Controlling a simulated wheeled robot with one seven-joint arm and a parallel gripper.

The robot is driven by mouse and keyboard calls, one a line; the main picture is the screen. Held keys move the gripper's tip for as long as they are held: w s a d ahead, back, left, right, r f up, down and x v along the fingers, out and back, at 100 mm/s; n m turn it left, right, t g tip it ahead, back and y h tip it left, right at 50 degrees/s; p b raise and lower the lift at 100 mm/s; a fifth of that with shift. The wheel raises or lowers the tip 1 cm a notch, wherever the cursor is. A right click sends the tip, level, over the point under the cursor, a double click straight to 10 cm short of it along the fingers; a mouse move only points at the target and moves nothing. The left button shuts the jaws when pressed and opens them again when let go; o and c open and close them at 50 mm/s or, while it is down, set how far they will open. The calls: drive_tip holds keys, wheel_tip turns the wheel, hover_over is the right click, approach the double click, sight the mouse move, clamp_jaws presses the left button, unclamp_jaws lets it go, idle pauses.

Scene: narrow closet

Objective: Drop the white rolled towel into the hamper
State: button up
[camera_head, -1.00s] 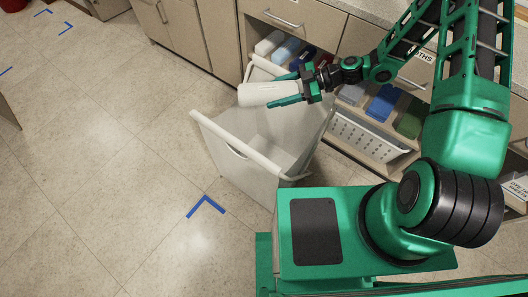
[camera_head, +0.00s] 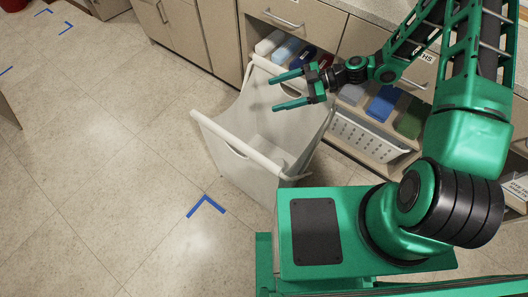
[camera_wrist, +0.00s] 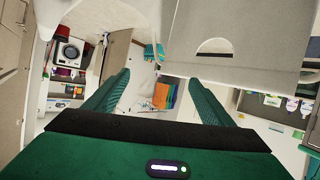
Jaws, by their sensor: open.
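The hamper (camera_head: 245,172) is a pale, fabric-sided bin with white rails, standing open on the floor beside the drawers. My gripper (camera_head: 276,92) is over the far part of its opening, pointing left, with its green fingers apart and nothing between them. The wrist view also shows the two fingers spread and empty (camera_wrist: 158,95), with a pale panel with a curved slot above them.
An open cabinet behind the hamper holds folded towels, including a blue one (camera_head: 383,101) and a green one (camera_head: 410,121). A white perforated basket (camera_head: 362,141) sticks out at right. The tiled floor to the left is clear, with blue corner marks (camera_head: 205,206).

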drive_tip(key=v, duration=0.9)
drive_tip(key=shift+d, duration=0.15)
